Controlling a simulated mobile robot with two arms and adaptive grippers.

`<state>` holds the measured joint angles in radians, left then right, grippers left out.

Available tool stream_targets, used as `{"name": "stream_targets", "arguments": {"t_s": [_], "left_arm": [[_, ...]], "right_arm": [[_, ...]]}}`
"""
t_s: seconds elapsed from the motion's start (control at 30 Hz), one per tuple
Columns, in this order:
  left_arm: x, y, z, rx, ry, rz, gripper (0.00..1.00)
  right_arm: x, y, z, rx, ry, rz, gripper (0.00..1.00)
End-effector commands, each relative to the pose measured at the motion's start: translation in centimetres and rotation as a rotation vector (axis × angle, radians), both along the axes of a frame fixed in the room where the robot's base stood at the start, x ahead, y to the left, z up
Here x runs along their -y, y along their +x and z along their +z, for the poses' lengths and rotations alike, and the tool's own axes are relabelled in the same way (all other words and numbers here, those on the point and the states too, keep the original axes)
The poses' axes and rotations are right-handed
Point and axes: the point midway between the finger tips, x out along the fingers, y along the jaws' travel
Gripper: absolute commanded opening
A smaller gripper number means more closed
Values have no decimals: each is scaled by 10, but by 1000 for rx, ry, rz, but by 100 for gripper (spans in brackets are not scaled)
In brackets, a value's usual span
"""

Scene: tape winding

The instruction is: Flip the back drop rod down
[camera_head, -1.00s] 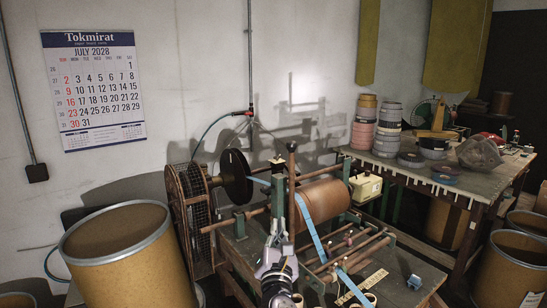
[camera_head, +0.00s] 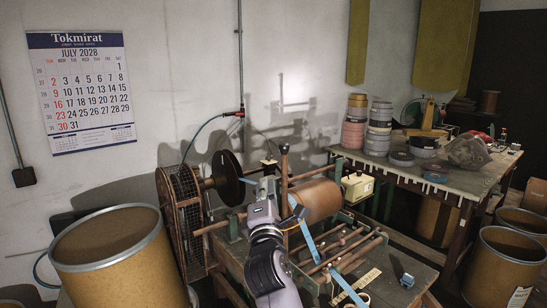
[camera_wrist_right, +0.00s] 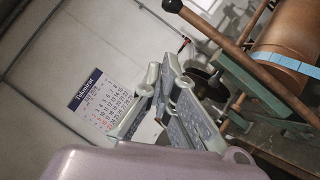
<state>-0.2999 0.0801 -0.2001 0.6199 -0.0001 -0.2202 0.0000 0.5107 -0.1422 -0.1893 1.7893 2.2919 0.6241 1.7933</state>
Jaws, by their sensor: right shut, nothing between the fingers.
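The winding machine carries a brown roll (camera_head: 318,198) with blue tape (camera_head: 306,235) running over it. An upright brown rod with a round knob (camera_head: 284,165) stands at the roll's near left end; I take it for the back drop rod, though I cannot be sure. The knobbed rod (camera_wrist_right: 220,42) slants across the upper right of the wrist view. My right gripper (camera_head: 269,184) is shut and empty, just left of that rod; in the wrist view the fingers (camera_wrist_right: 168,78) appear apart from it. My arm hides part of the machine's left side. My left gripper is out of view.
A caged wheel (camera_head: 182,215) and black disc (camera_head: 228,178) stand left of the roll. Several thin rods (camera_head: 345,250) lie low at the front right. A large drum (camera_head: 120,265) stands at left, and a side table (camera_head: 440,190) with tape rolls at right.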

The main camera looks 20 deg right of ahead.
Motion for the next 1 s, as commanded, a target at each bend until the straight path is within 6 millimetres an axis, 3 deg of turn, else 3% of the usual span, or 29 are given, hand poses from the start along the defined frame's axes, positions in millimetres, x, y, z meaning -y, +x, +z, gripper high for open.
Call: {"name": "stream_targets", "arguments": {"t_s": [0.37,0.6,1.0], "left_arm": [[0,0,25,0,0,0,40],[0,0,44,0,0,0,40],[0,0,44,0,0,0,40]], "right_arm": [[19,73,23,-1,-4,-2,0],[45,85,36,0,-2,-1,0],[49,87,36,0,-1,1,0]]}}
